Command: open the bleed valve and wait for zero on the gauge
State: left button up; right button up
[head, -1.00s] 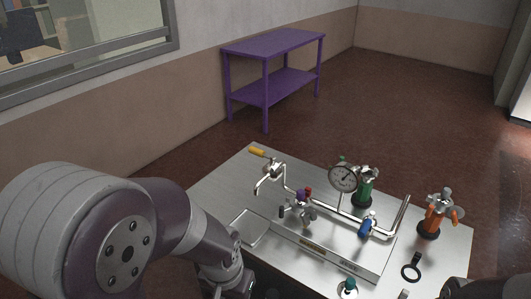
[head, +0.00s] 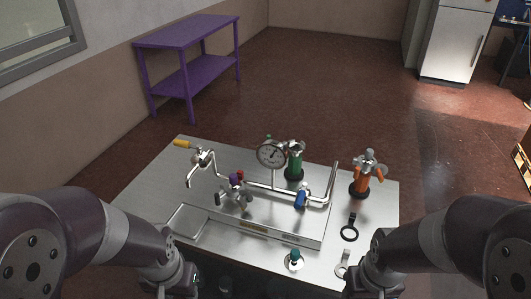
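A pipe assembly stands on a steel-topped table (head: 135,200). Its round white-faced gauge (head: 271,154) sits upright on a stem; its dark needle shows, but the numbers are too small to read. At the left end a bent spout (head: 192,176) carries a valve with a yellow-gripped lever (head: 182,143) pointing left. A valve with purple and red parts (head: 236,181) is left of the gauge, and a blue handle (head: 302,197) is right of it. I cannot tell by label which is the bleed valve. Both my arms end at the bottom edge; their gripper fingers are out of frame.
A green fitting (head: 294,163) stands behind the pipe and an orange one (head: 362,181) at right. A purple shelf (head: 187,65) stands behind; floor between is clear.

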aim_at(177, 142)
jog(key=i+j, duration=0.25)
jog(key=j, duration=0.15)
jog(key=i+j, duration=0.45)
jog(key=j, duration=0.3)
jog(key=i+j, duration=0.25)
jog(key=j, duration=0.1)
